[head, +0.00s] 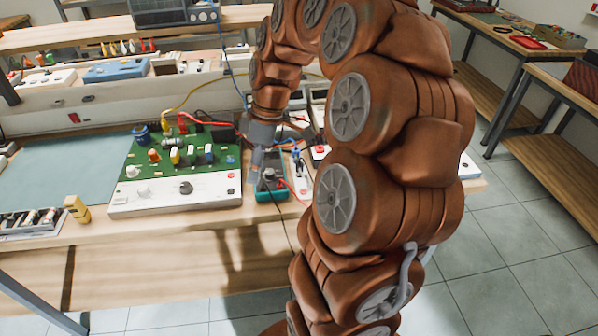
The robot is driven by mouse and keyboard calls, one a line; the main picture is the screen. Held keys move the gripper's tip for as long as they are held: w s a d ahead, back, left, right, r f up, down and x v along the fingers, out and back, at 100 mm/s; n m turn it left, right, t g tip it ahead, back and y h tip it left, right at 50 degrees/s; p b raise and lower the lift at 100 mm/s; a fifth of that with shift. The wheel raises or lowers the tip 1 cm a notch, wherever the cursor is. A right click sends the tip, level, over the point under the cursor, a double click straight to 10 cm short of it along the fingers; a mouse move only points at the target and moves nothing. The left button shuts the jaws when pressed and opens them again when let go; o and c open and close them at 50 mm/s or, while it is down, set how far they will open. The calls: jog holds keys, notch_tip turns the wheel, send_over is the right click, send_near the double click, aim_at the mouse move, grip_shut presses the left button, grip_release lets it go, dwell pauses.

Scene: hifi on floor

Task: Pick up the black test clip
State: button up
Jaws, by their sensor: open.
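My gripper (272,154) is open over the workbench, pointing down just right of a green circuit board (207,137). A small dark meter-like device (265,188) lies under and just in front of its fingertips. Red leads run beside this device, and a thin black lead (284,222) hangs from it over the bench's front edge. I cannot make out the black test clip for certain; it is too small or hidden around the fingers and leads. Nothing shows clearly between the fingers.
The board joins a white control panel (176,194) with knobs. Red and yellow cables (185,98) loop behind the board. A small white unit (298,174) stands close right of the gripper. My arm hides the bench's right part.

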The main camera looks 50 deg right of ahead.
jog(key=w+d+f+n+t, duration=0.1)
jog(key=w+d+f, duration=0.15)
jog(key=d, duration=0.95)
jog(key=n+t, duration=0.1)
send_over(300, 164)
jog(key=s+d, duration=0.2)
notch_tip(300, 164, down, 3)
jog(key=shift+x, duration=1.25)
jog(key=shift+p+x, duration=0.95)
jog(key=shift+x, duration=1.65)
jog(key=shift+w+r, duration=0.1)
jog(key=shift+w, duration=0.15)
grip_shut()
